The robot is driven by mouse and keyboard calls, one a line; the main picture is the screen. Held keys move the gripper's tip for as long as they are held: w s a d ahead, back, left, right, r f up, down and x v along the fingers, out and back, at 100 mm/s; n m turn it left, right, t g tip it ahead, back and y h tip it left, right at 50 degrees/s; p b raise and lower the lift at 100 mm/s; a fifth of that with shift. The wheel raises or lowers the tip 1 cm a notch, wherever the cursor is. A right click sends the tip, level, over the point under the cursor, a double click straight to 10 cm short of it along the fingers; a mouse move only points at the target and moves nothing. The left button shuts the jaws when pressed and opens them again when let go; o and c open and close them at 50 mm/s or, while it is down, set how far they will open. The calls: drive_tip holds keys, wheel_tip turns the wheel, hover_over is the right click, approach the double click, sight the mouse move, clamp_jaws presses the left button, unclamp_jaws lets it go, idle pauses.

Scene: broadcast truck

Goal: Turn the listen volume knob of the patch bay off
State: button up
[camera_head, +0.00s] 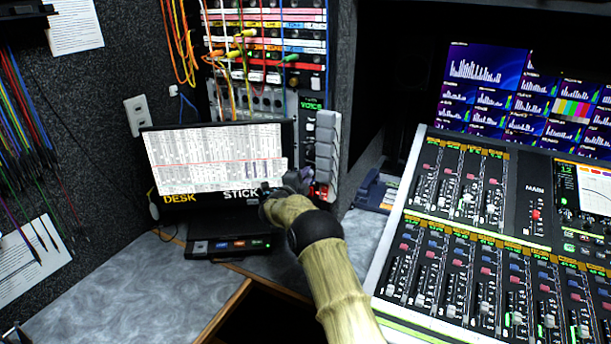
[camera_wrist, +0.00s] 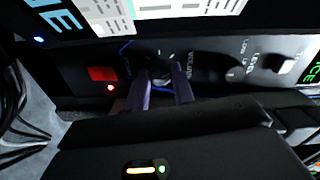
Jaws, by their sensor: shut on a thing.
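The patch bay (camera_head: 262,97) stands upright behind the monitor, with coloured cables plugged into its rows. In the wrist view, the dark listen volume knob (camera_wrist: 163,70) sits on a black panel beside lettering that seems to read VOLUME. My gripper (camera_wrist: 165,80) has its two dark purple fingers on either side of the knob and is shut on it. The fingers hide part of the knob, so its pointer position cannot be made out. In the head view my gripper (camera_head: 296,181) reaches behind the monitor's right lower corner, and the knob is hidden there.
The monitor (camera_head: 215,158) stands close in front of the panel, left of my gripper. A black box (camera_head: 232,246) with lit buttons lies below it on the grey desk (camera_head: 110,300). A grey handset-like unit (camera_head: 327,150) is just right. The mixing console (camera_head: 480,240) fills the right.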

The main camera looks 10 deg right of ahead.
drive_tip(key=n+p, duration=0.5)
drive_tip(key=n, duration=1)
drive_tip(key=shift+f+n, duration=0.1)
drive_tip(key=shift+n, duration=0.2)
drive_tip(key=n+p, duration=0.1)
drive_tip(key=n, duration=0.2)
drive_tip(key=shift+f+n, duration=0.1)
drive_tip(key=shift+n, duration=0.2)
drive_tip(key=n+p, duration=0.1)
drive_tip(key=n, duration=0.3)
drive_tip(key=shift+s, duration=0.1)
drive_tip(key=n, duration=0.4)
drive_tip(key=shift+p, duration=0.4)
drive_tip(key=shift+d+n, duration=0.1)
drive_tip(key=shift+n, duration=1.8)
